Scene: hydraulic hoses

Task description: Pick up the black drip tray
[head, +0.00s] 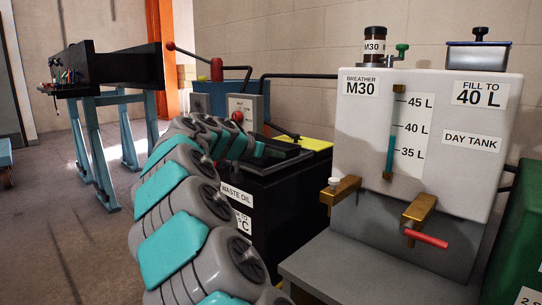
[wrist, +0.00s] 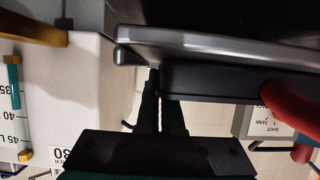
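The black drip tray (head: 284,158) lies on top of the black waste oil cabinet (head: 292,205), beyond my arm in the head view. In the wrist view its dark side wall (wrist: 225,84) runs across the middle. My gripper (wrist: 158,82) is at the left end of that wall, its fingers nearly together. One finger is outside the wall; the other goes out of sight behind it. The fingers look closed on the wall. In the head view my arm hides most of the gripper and part of the tray.
The day tank (head: 430,130), with brass taps and a red handle (head: 426,238), stands close at right.

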